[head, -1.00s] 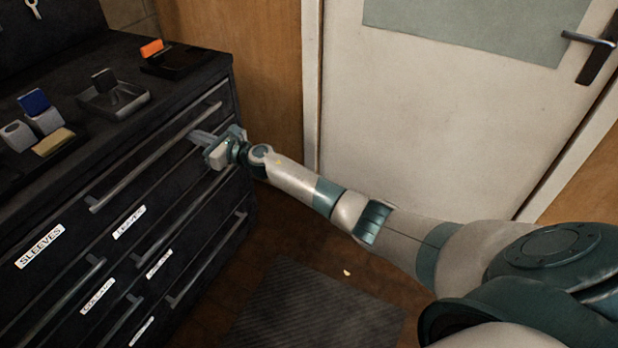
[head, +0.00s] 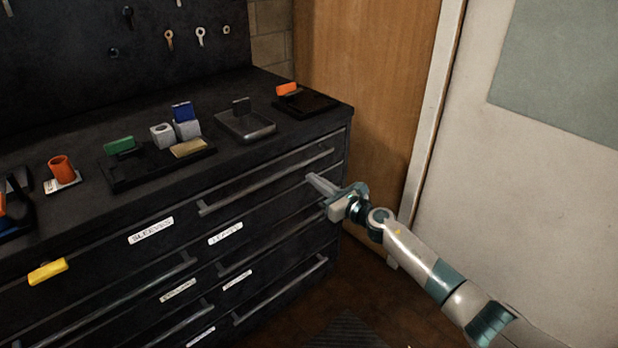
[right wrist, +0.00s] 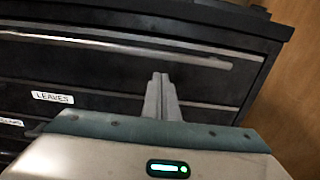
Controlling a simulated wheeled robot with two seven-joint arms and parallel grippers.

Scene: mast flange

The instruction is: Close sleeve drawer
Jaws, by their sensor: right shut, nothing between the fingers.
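The sleeve drawer is the top drawer of the black cabinet, with a white SLEEVES label (head: 151,230) and a long grey bar handle (head: 265,182). Its front looks about flush with the cabinet, though I cannot tell if a small gap is left. The handle also crosses the top of the right wrist view (right wrist: 120,45). My right gripper (head: 312,180) is shut and empty, at the right end of the cabinet front. In the right wrist view its fingertips (right wrist: 160,78) lie just below the handle; contact cannot be told. My left gripper is not in view.
Lower drawers with bar handles sit below, one labelled LEAVES (right wrist: 53,97). A grey tray (head: 246,126), a black tray with an orange block (head: 287,89) and several small parts stand on the cabinet top. A yellow block (head: 47,271) is at the front left. A wooden panel (head: 375,75) stands right.

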